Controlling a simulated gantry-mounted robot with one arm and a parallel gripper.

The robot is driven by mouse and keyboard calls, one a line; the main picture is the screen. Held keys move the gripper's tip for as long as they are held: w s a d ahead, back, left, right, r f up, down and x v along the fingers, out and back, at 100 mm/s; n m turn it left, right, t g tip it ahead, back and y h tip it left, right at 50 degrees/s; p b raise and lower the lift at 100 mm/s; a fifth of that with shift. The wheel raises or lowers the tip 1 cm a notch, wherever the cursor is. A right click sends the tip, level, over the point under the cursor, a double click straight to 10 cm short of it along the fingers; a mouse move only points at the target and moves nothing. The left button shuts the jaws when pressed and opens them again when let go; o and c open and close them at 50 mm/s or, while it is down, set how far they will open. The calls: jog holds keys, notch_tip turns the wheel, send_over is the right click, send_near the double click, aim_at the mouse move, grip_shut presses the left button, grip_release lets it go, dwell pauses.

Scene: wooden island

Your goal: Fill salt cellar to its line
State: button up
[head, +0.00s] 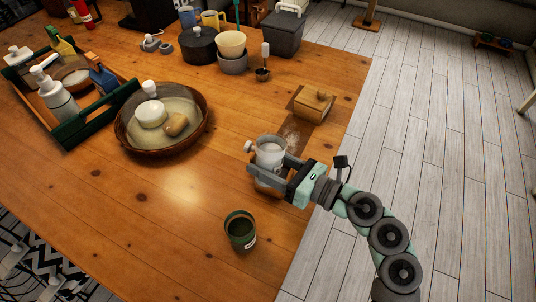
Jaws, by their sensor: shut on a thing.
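My gripper (270,167) is shut on a clear jar (270,153) with white contents, near the table's right edge. The jar looks close to upright, with a pale round knob at its left. A brown wooden thing (266,186), perhaps the salt cellar, shows just below the fingers and is mostly hidden by them. I cannot tell whether the jar touches it. A light wooden lid or box with a knob (313,103) sits behind, on a dark strip. White grains (291,135) lie on the dark strip between it and the jar. No fill line is visible.
A dark green cup (240,230) stands in front of my gripper. A brown bowl (134,146) with several items is to the left, beside a green-ended caddy (72,133). Pots, bowls and a grey bin (276,34) stand at the back. The front-left wood is clear.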

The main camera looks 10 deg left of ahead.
jog(key=shift+s+a+f+m+p, duration=0.15)
jog(key=shift+s+m+p, duration=0.4)
jog(key=shift+p, duration=1.45)
jog(key=m+p, duration=0.1)
jog(key=p, duration=0.3)
jog(key=m+p, duration=0.2)
jog(key=p, duration=0.2)
jog(key=shift+s+f+g, duration=0.1)
jog(key=shift+s+g, duration=0.2)
jog(key=shift+g, duration=0.1)
jog(key=shift+a+f, duration=0.1)
jog(key=shift+f, duration=0.05)
jog(key=shift+s+m+h+p, duration=0.25)
jog(key=shift+m+h+p, duration=0.05)
jog(key=shift+m+p, duration=0.25)
jog(key=shift+f+g, duration=0.1)
jog(key=shift+g, duration=0.2)
jog(key=shift+s+m, duration=0.1)
jog(key=shift+m, duration=0.4)
jog(key=shift+f+p, duration=0.15)
jog(key=shift+p, duration=0.25)
